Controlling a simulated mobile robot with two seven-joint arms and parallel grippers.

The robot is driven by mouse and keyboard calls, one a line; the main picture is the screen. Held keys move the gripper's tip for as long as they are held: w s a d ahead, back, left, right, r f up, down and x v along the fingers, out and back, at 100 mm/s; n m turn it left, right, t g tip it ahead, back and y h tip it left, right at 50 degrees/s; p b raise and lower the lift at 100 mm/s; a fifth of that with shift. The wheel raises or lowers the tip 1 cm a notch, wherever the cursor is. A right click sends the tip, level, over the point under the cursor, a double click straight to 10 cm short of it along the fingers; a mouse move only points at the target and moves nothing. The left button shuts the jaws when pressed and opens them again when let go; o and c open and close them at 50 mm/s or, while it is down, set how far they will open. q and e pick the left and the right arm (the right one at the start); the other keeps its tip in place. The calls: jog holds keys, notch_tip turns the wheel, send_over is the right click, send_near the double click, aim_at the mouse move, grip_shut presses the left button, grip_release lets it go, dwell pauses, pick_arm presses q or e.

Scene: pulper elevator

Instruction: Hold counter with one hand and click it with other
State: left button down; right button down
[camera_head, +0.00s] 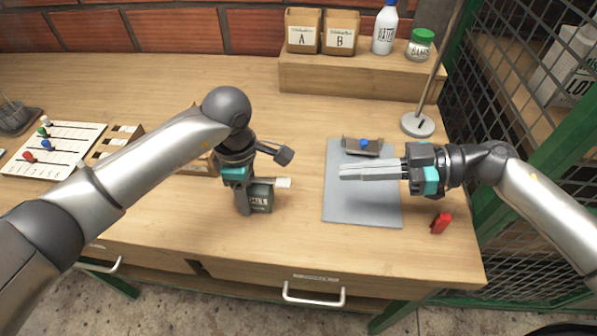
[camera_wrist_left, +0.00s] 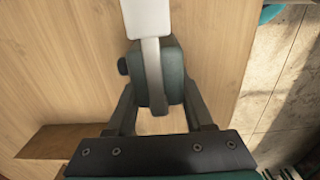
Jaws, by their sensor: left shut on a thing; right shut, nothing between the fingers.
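The counter (camera_head: 261,197) is a small dark green box with a lettered face and a pale lever (camera_head: 283,182) on top. It stands upright near the table's front edge or is held just above it; I cannot tell which. My left gripper (camera_head: 255,203) is shut on its body. In the left wrist view the counter (camera_wrist_left: 172,72) sits between both fingers, with the pale lever (camera_wrist_left: 148,55) over it and a dark knob at its side. My right gripper (camera_head: 345,172) is shut and empty above the grey mat, pointing left, to the right of the counter and apart from it.
The grey mat (camera_head: 350,211) carries a small bracket with a blue part (camera_head: 364,145). A red object (camera_head: 441,222) lies right of the mat. A lamp-like stand (camera_head: 418,125) and a raised shelf (camera_head: 345,75) are behind. A pegged board (camera_head: 50,150) is at left. Wood between counter and mat is clear.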

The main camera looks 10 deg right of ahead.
jog(key=shift+a, duration=0.1)
jog(key=x, duration=1)
jog(key=shift+w, duration=0.1)
jog(key=shift+d+f, duration=0.2)
jog(key=shift+f, duration=0.6)
jog(key=v, duration=0.3)
jog(key=f+v, duration=0.1)
jog(key=v, duration=0.6)
jog(key=shift+d+f, duration=0.2)
jog(key=shift+f, duration=0.05)
